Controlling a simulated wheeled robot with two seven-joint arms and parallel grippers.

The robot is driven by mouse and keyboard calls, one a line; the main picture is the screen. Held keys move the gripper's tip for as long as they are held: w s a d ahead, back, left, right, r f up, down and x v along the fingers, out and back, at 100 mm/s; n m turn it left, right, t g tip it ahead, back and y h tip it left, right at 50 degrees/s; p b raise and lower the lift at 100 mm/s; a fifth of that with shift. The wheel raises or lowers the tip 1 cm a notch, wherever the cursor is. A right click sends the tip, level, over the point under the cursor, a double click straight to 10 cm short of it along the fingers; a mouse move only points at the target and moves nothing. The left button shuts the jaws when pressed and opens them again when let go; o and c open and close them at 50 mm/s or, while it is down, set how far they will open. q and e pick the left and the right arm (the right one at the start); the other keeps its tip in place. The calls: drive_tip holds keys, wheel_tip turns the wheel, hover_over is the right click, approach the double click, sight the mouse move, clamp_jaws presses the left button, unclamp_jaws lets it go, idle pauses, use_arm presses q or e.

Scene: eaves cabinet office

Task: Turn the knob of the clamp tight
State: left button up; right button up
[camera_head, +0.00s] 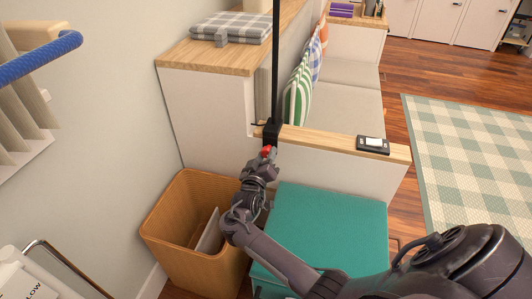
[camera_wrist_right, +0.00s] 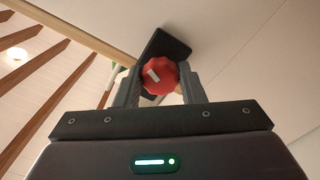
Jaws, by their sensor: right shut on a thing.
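The clamp (camera_head: 271,130) is black and sits on the wooden edge of the low white partition, at the foot of a thin black pole (camera_head: 276,70). Its red knob (camera_head: 267,151) faces me. In the right wrist view the knob (camera_wrist_right: 159,77) is a red lobed disc with a pale mark, and the black clamp body (camera_wrist_right: 170,45) shows behind it. My right gripper (camera_head: 264,160) is at the knob. Its two fingers stand on either side of the knob, shut on it. My left gripper is not in view.
A small black device (camera_head: 373,145) lies on the wooden ledge (camera_head: 325,141). A bench with striped cushions (camera_head: 298,90) is behind the partition.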

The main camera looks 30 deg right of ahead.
drive_tip(key=n+p, duration=0.4)
drive_tip(key=n, duration=0.1)
drive_tip(key=shift+r+n, duration=0.2)
drive_tip(key=shift+n, duration=0.1)
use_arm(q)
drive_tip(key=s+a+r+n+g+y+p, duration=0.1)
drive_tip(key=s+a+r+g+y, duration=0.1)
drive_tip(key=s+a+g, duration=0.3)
use_arm(e)
drive_tip(key=shift+n, duration=0.9)
drive_tip(key=n+p, duration=0.2)
drive_tip(key=n, duration=0.4)
drive_tip(key=shift+p, duration=0.35)
drive_tip(key=shift+n, duration=0.6)
drive_tip(key=n+p, duration=0.1)
drive_tip(key=n, duration=0.2)
drive_tip(key=shift+n, duration=0.3)
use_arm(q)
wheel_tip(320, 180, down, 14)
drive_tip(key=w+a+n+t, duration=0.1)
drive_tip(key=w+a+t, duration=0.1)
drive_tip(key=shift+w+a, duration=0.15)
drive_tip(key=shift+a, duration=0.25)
use_arm(e)
drive_tip(key=n, duration=0.4)
drive_tip(key=shift+f+n, duration=0.1)
drive_tip(key=shift+n, duration=0.2)
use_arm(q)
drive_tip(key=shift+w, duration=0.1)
